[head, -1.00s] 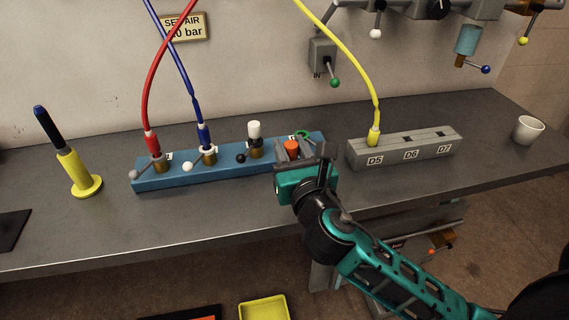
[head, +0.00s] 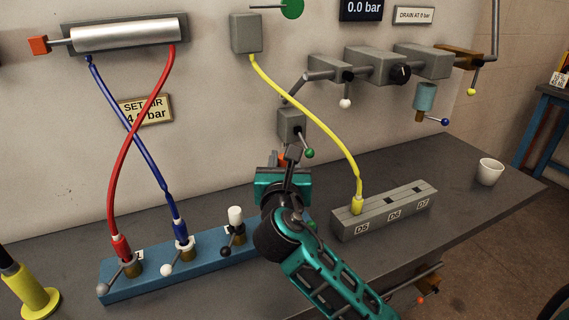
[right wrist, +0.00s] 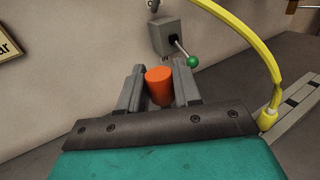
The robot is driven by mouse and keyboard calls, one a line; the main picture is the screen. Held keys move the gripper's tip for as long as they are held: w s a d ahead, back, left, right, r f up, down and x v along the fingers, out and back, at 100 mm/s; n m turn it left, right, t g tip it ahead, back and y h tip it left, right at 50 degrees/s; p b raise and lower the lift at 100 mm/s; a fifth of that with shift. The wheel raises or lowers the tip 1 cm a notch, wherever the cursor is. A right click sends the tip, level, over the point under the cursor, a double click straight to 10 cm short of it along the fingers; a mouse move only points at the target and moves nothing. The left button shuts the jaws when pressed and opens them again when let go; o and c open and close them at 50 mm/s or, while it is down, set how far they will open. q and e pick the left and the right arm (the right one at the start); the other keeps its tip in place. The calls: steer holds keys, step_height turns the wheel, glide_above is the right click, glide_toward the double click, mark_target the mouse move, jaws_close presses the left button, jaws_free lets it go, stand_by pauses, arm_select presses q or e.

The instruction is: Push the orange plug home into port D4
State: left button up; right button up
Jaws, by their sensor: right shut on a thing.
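The orange plug (head: 282,157) is a short orange cylinder. It also shows upright between the fingers in the right wrist view (right wrist: 159,88). My right gripper (head: 284,160) is shut on it and holds it up in front of the wall, below the grey inlet block. The blue port block (head: 140,286) lies on the bench at lower left. My right arm covers its right end, so port D4 cannot be made out. My left gripper is not in view.
The grey block D5–D7 (head: 385,212) with a yellow hose (head: 312,110) stands right of my arm. The grey inlet block (head: 291,124) has a green-knobbed lever.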

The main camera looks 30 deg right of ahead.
steer(key=shift+f+b, duration=1.3)
steer(key=shift+f, duration=1.65)
steer(key=shift+p, duration=0.5)
steer(key=shift+p, duration=0.4)
